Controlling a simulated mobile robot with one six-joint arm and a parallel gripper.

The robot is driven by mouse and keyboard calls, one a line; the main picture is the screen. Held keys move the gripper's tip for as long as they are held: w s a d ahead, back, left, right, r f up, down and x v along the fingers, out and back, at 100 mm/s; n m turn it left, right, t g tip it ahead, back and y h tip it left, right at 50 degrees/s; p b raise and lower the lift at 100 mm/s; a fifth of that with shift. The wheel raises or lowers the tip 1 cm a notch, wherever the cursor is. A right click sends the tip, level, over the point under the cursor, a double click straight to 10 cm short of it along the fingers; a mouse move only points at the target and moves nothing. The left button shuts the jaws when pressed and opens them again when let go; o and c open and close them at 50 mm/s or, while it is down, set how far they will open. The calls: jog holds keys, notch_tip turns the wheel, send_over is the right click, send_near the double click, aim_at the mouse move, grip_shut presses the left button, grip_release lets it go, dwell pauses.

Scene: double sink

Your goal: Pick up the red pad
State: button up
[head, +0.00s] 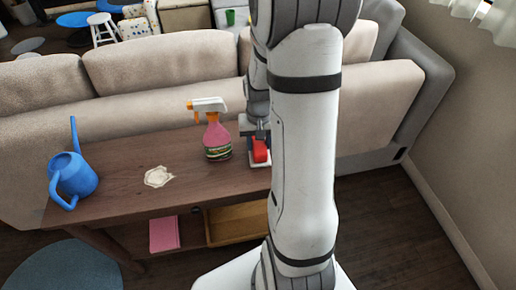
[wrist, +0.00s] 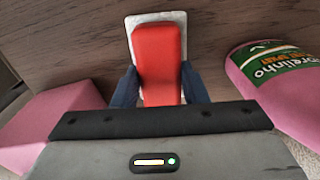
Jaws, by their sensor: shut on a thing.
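The red pad (wrist: 158,55) is a rounded red block between the two blue fingers of my gripper (wrist: 159,88) in the wrist view. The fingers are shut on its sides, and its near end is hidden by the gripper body. A white rectangular piece (wrist: 133,22) shows around its far end; I cannot tell whether the pad touches it. In the head view the red pad (head: 260,149) shows under my gripper (head: 259,137), at the right part of the wooden table, partly hidden by my arm.
A pink spray bottle (head: 216,138) stands close to the left of my gripper. A beige cloth-like patch (head: 158,177) and a blue watering can (head: 74,177) are farther left on the table (head: 115,197). A sofa (head: 165,77) stands behind. A pink block (head: 164,233) and wooden tray (head: 239,225) are below.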

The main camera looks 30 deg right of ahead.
aim_at(259, 143)
jog(key=shift+r, duration=0.1)
notch_tip(259, 143, up, 10)
jog(key=shift+f+p, duration=0.1)
jog(key=shift+p, duration=1)
jog(key=o, duration=0.3)
jog(key=shift+c, duration=1.2)
